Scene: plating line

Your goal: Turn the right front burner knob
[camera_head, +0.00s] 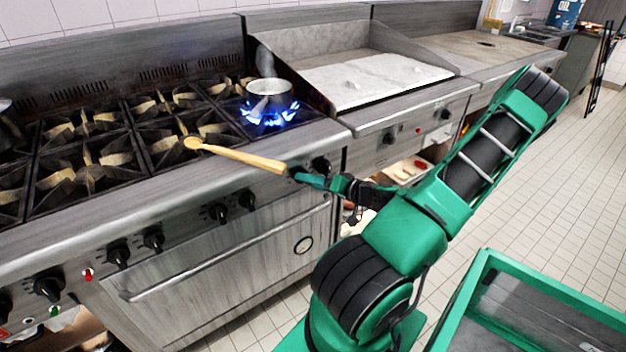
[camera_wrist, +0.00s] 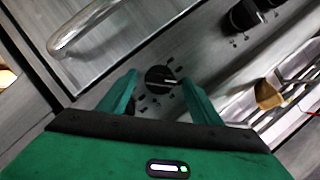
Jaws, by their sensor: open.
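The dark round knob (camera_wrist: 160,78) with a white pointer line sits on the steel panel, between my gripper's two green fingers in the wrist view. My gripper (camera_wrist: 158,83) is open around it; I cannot tell whether either finger touches it. In the head view my gripper (camera_head: 304,178) is at the range's right front edge, partly covering the knobs there; one dark knob (camera_head: 321,166) shows just beyond it. Blue flames (camera_head: 268,117) burn on the right front burner, under a small steel pot (camera_head: 268,92).
A wooden spoon (camera_head: 235,153) lies across the range's front edge, its handle end close above my gripper. More knobs (camera_head: 218,212) line the front panel. The oven door handle (camera_wrist: 85,28) is near the fingers. A griddle (camera_head: 375,82) stands to the right.

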